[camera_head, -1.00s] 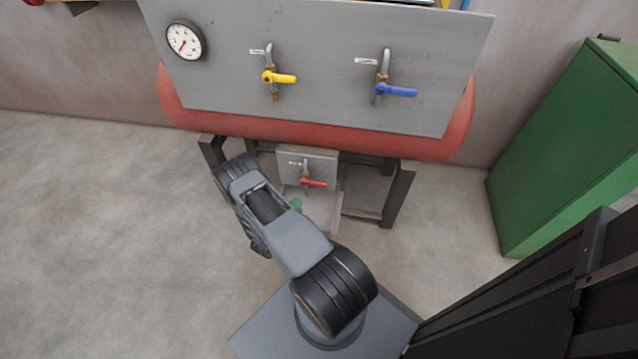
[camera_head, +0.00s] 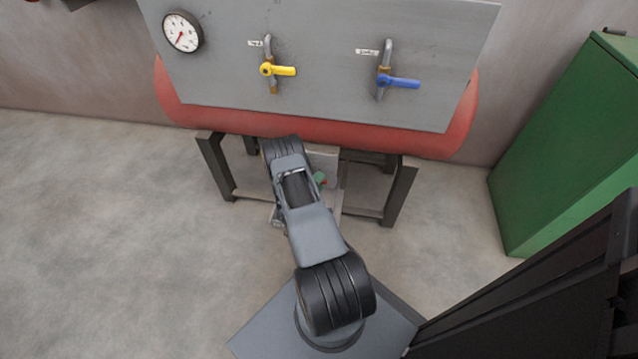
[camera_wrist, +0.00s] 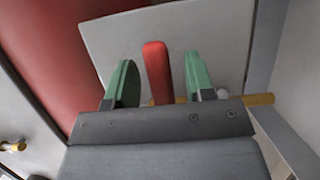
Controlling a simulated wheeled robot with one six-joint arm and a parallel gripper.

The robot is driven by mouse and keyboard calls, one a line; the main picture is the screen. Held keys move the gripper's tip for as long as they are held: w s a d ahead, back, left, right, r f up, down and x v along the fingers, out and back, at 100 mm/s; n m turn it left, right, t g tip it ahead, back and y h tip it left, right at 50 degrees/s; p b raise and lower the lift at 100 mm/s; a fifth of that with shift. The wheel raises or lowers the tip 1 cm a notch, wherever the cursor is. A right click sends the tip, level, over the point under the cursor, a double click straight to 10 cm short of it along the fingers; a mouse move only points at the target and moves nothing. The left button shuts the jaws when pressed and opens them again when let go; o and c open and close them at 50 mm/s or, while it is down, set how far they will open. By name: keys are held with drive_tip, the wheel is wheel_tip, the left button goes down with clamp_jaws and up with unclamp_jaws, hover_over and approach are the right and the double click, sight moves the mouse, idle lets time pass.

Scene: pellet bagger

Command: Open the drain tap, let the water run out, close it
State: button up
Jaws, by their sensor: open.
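The drain tap's red lever (camera_wrist: 157,68) stands between the two green fingers of my gripper (camera_wrist: 160,76) in the wrist view. The fingers are apart, with a gap visible on each side of the lever. A brass part (camera_wrist: 258,99) of the tap shows to the right, behind the gripper body. In the head view my arm covers most of the drain tap. There a green fingertip of my gripper (camera_head: 319,178) shows beside the small grey drain plate (camera_head: 326,158). The tap's outlet and any water are hidden.
Above stands a red tank (camera_head: 455,125) with a grey panel (camera_head: 330,60). The panel carries a gauge (camera_head: 182,32), a yellow-handled valve (camera_head: 280,70) and a blue-handled valve (camera_head: 400,82). Dark frame legs (camera_head: 402,190) flank the drain area. A green cabinet (camera_head: 565,150) stands right.

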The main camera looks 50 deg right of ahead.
drive_tip(key=shift+d, duration=0.2)
drive_tip(key=shift+c, duration=0.2)
clamp_jaws()
idle(0.4)
